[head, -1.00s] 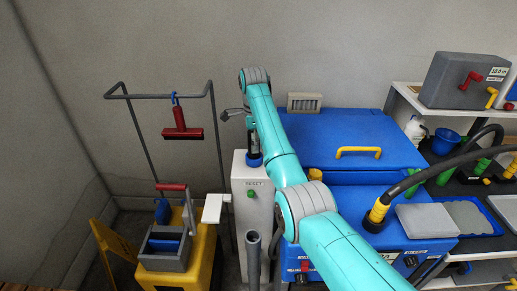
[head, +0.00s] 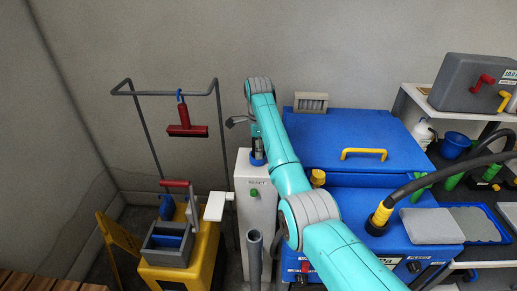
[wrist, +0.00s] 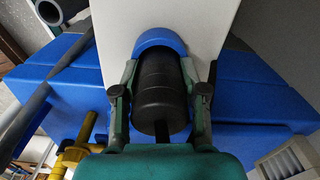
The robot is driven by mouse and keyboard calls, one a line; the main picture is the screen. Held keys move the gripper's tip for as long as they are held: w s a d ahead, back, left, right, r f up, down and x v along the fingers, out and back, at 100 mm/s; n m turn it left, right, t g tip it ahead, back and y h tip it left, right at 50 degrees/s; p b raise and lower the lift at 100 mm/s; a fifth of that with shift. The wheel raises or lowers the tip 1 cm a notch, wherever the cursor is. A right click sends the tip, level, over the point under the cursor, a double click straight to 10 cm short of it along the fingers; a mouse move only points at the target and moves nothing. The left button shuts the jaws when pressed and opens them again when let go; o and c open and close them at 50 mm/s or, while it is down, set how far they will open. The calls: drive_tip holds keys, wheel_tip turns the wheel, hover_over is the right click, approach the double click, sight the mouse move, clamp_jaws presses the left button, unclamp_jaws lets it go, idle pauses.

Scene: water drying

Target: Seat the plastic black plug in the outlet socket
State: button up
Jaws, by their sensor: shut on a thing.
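The black plug (wrist: 160,95) is a ribbed dark cylinder, held between the two fingers of my gripper (wrist: 160,90) in the wrist view. My gripper is shut on it from both sides. The outlet socket (wrist: 165,38) is a blue ring on the white post (wrist: 204,20). The plug's far end meets the blue ring, in line with it; how deep it sits is hidden. In the head view the socket (head: 257,160) shows on top of the post, with my gripper just above it, partly hidden by my arm.
A blue machine with a yellow-handled lid (head: 363,153) stands right of the post. A yellow mop cart (head: 180,272) with a grey rack stands to the left. A shelf with a grey case (head: 470,82) is at the far right.

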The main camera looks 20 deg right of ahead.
drive_tip(key=o, duration=1.2)
drive_tip(key=shift+s+f, duration=0.1)
drive_tip(key=shift+f, duration=0.8)
drive_tip(key=shift+c, duration=0.2)
drive_tip(key=shift+r, duration=0.2)
